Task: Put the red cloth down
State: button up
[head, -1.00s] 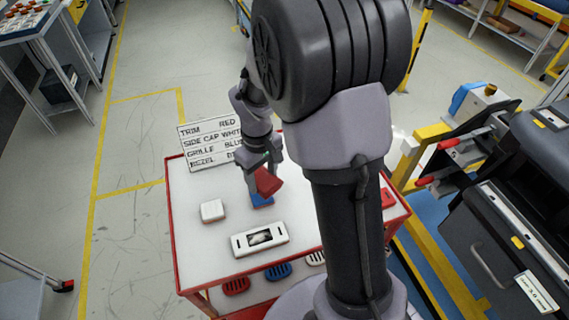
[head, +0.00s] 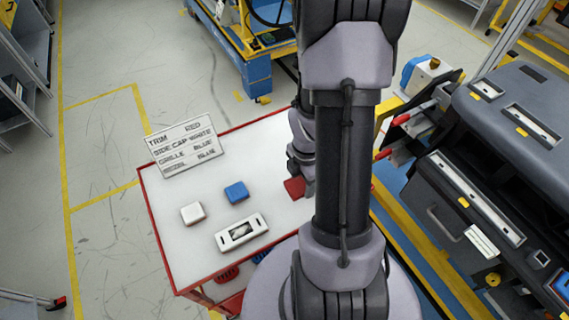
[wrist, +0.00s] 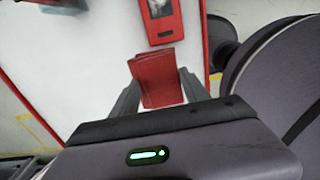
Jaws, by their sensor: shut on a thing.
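The red cloth (head: 294,187) is a folded red piece over the right part of the white cart top (head: 265,165), partly hidden by my arm in the head view. In the wrist view the red cloth (wrist: 158,82) sits between the two fingers of my gripper (wrist: 157,84), which is shut on it. The cloth hangs beyond the fingertips, over the white surface. I cannot tell whether its lower edge touches the cart top. In the head view my gripper (head: 300,172) is mostly hidden behind its own links.
A white cap (head: 193,212), a blue cap (head: 236,192) and a white bezel (head: 242,232) lie on the cart's left side. A sign (head: 186,145) stands at the back left. A red bezel (wrist: 161,20) lies beyond the cloth. The dashboard module (head: 490,190) is at right.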

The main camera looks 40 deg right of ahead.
send_over(285, 169)
jog(key=shift+s+a+f+b, duration=0.15)
jog(key=shift+s+f+b, duration=0.1)
jog(key=shift+f+b, duration=0.25)
jog(key=shift+w+f, duration=0.25)
jog(key=shift+w, duration=0.05)
jog(key=shift+f+b, duration=0.6)
jog(key=shift+f, duration=1.1)
jog(key=o, duration=1.2)
